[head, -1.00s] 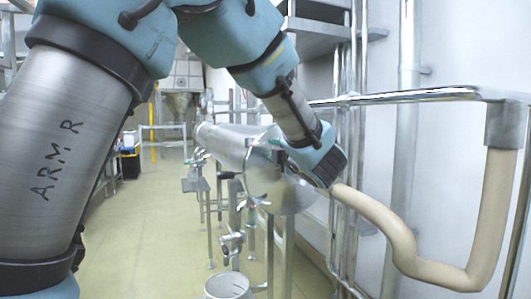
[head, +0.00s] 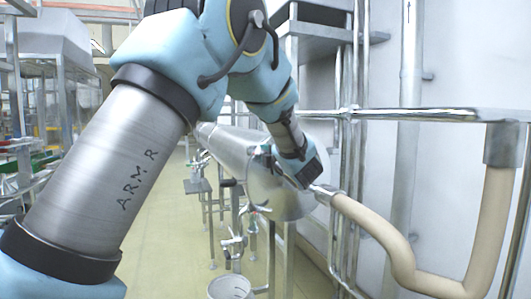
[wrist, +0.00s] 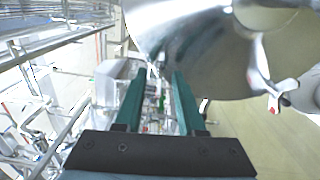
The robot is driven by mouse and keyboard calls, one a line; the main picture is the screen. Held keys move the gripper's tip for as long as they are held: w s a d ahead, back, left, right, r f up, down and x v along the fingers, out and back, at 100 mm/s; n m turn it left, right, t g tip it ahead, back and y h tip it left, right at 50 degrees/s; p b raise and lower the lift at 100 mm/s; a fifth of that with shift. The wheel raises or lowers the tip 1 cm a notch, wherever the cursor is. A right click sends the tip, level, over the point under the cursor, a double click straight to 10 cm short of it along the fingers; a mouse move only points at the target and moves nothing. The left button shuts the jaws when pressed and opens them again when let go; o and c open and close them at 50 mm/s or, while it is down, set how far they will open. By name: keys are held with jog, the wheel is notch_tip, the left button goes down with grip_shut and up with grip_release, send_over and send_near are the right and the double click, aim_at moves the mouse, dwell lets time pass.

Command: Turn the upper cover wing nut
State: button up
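The steel vessel (head: 232,150) lies on its side in the middle of the head view, with its round cover at the near end. The shiny cover (wrist: 200,45) fills the top right there. A metal fitting with wing-like arms (wrist: 262,75) shows on its right side, away from the fingers. I cannot tell whether it is the upper wing nut. Small parts by the fingertips are unclear.
A beige bent pipe (head: 400,250) and a steel rail (head: 430,115) stand close on the right, near my gripper. A round metal container (head: 230,287) is below the vessel. The floor (head: 165,245) left of it is clear.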

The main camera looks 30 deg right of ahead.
grip_shut()
dwell(0.3)
dwell(0.3)
